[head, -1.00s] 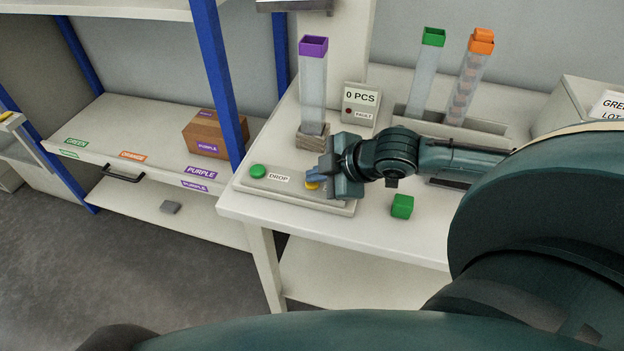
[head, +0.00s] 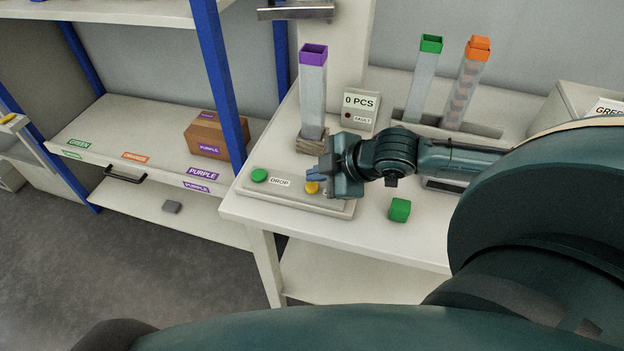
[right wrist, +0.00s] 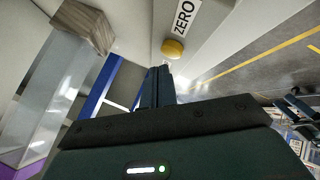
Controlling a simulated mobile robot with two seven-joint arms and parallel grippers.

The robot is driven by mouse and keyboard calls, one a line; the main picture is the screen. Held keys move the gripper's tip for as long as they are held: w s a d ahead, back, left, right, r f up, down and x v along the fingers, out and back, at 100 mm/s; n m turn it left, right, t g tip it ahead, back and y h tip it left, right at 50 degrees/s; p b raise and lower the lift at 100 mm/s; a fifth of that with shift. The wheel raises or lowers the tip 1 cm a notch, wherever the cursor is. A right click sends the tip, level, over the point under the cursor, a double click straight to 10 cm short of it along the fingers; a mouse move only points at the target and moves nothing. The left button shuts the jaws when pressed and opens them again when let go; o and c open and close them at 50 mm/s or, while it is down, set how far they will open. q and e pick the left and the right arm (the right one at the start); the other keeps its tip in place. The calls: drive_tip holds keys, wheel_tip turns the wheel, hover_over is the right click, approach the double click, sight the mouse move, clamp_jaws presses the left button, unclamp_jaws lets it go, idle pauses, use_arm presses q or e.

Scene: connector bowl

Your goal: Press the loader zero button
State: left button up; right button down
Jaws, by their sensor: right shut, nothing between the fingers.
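The yellow zero button (head: 312,187) sits on the low control panel (head: 327,206) at the front of the bench, partly behind my right gripper. In the right wrist view the yellow button (right wrist: 173,49) shows beside its ZERO label (right wrist: 185,15). My right gripper (head: 315,174) is shut and empty, with its fingertips close to the button. In the right wrist view the shut fingertips (right wrist: 159,72) point at the button, and I cannot tell whether they touch it. My left gripper is not in view.
A green DROP button (head: 259,175) is on the same panel. A purple-topped tube (head: 313,100) stands behind it, near the 0 PCS display (head: 359,103). A green cube (head: 400,209) lies on the bench to the right. A blue shelf post (head: 220,85) rises at the left.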

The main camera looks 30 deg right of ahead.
sight(317, 188)
wheel_tip(317, 188, up, 3)
drive_tip(key=p, duration=0.3)
drive_tip(key=shift+r+p, duration=0.1)
drive_tip(key=shift+p, duration=0.2)
drive_tip(key=shift+r+p, duration=0.35)
drive_tip(key=shift+r, duration=0.55)
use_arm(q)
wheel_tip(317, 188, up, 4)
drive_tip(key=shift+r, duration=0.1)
